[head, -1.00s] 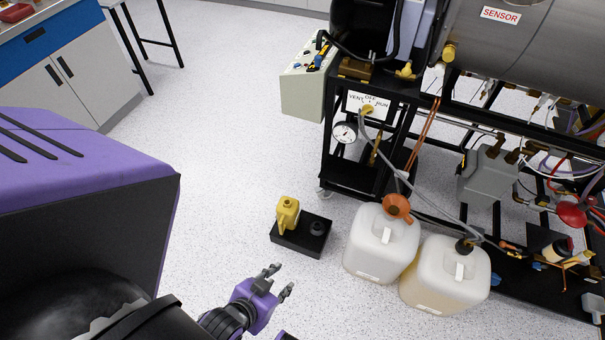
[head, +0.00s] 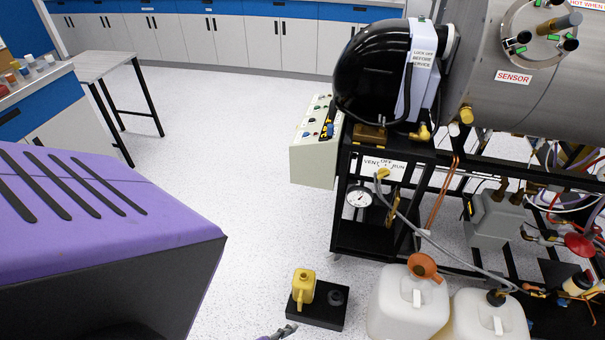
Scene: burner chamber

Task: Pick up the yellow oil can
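The yellow oil can (head: 304,287) stands upright on the left part of a black block (head: 317,318) on the floor, low in the head view. A small round dark part (head: 336,297) sits to its right on the same block. Just a fingertip and a bit of purple of my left gripper (head: 283,332) show at the bottom edge, below and slightly left of the can in the picture. It appears apart from the can. The rest of it is cut off, so I cannot see how far it is open. My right gripper is out of view.
Two white jugs (head: 409,304) stand right of the block, the left one with an orange funnel (head: 424,266). The black burner frame (head: 345,238) rises behind. A grey table (head: 104,64) stands far left. The speckled floor (head: 235,150) between is clear.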

